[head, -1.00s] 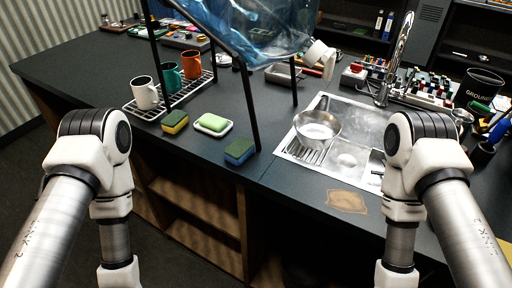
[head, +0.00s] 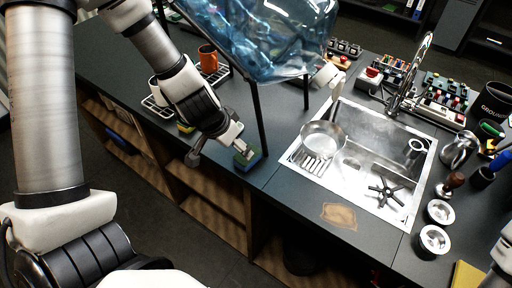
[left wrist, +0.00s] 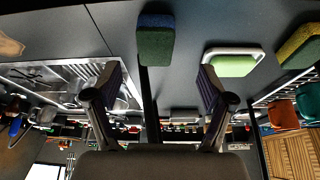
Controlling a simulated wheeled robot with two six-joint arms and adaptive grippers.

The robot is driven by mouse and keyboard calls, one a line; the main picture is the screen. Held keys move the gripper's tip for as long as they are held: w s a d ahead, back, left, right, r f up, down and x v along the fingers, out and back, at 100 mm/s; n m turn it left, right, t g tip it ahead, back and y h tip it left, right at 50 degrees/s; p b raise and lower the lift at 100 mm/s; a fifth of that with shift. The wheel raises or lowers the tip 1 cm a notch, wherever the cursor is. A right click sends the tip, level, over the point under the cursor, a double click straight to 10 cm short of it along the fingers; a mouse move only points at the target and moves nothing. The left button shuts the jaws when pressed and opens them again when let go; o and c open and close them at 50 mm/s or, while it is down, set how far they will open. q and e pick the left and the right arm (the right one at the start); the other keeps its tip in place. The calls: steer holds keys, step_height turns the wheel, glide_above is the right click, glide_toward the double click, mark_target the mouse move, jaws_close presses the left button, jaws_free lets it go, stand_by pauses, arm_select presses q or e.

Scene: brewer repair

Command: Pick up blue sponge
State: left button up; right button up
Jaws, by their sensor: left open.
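The blue sponge (head: 247,160), with a green pad, lies on the dark counter near its front edge, beside a black stand leg. My left gripper (head: 218,147) is open and empty, just left of the sponge and close to it in the head view. In the left wrist view the sponge (left wrist: 155,42) shows at the top, beyond the gap between the open fingers (left wrist: 158,88), and apart from them. My right gripper is out of view.
A green soap on a white dish (left wrist: 232,63) and a yellow-green sponge (left wrist: 301,46) lie beside the blue sponge. The black stand leg (head: 262,125) rises close by, under a blue water bottle (head: 265,40). The sink (head: 370,165) with a pan (head: 322,142) is to the right.

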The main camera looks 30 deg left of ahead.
arm_select(q)
steer(key=b+x, duration=0.4)
steer(key=x, duration=0.1)
steer(key=d+b+x, duration=0.1)
steer(key=b+x, duration=0.1)
steer(key=x, duration=0.1)
steer(key=shift+w, duration=0.1)
steer(key=shift+a+r, duration=0.15)
steer(key=c, duration=0.8)
